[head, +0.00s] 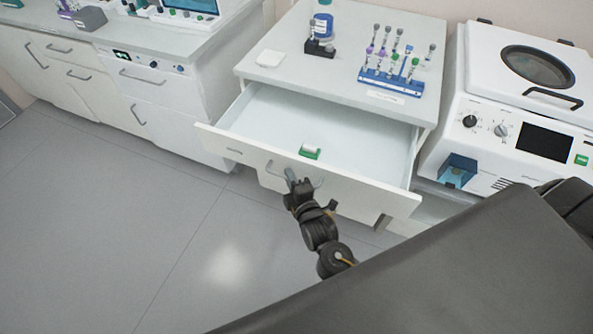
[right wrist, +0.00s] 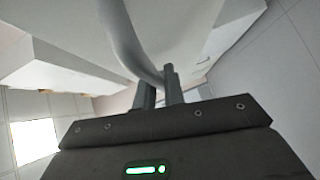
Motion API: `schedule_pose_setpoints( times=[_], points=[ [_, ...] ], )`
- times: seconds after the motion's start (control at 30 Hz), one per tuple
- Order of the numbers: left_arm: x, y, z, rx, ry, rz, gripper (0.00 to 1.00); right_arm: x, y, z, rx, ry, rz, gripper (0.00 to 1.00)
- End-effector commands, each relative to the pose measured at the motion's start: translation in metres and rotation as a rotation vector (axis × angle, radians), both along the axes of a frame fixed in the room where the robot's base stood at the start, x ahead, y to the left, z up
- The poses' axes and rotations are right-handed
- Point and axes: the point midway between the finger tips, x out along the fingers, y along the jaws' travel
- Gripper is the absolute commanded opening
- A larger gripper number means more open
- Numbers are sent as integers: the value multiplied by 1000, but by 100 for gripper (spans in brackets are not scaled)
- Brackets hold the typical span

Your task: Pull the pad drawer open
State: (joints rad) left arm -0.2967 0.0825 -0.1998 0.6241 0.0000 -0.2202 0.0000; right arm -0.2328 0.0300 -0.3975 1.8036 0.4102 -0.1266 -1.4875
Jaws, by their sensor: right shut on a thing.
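The pad drawer (head: 345,186) is a white drawer under the bench top, and it stands well open. A small green and white pad pack (head: 310,152) lies inside it near the front; the rest of the drawer floor looks bare. My right gripper (head: 293,178) is at the drawer's front, shut on the curved grey handle (head: 277,170). In the right wrist view the handle (right wrist: 128,45) runs down to the two fingers of the gripper (right wrist: 160,88). My left gripper is not in view.
On the bench top (head: 335,75) stand a blue rack of capped tubes (head: 390,80), a small black holder (head: 320,48) and a blue-labelled bottle (head: 322,25). A white centrifuge (head: 500,110) is at the right. Grey floor (head: 130,240) is clear at the left.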

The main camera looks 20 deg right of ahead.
Motion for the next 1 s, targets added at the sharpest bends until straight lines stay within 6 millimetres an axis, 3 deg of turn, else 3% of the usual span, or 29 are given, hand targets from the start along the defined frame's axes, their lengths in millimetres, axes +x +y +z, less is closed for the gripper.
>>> schedule_pose_setpoints(
  times=[0.3,0.33,0.47,0.8,1.0],
  points=[
    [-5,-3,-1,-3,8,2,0,0,1,-1,0,1,2,0],
    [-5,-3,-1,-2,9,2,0,0,1,-1,0,1,2,15],
    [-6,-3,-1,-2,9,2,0,0,1,0,0,1,1,32],
    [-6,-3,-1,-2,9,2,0,-3,0,0,1,0,0,32],
    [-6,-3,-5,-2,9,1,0,-33,0,3,2,2,-1,32]
  ],
)
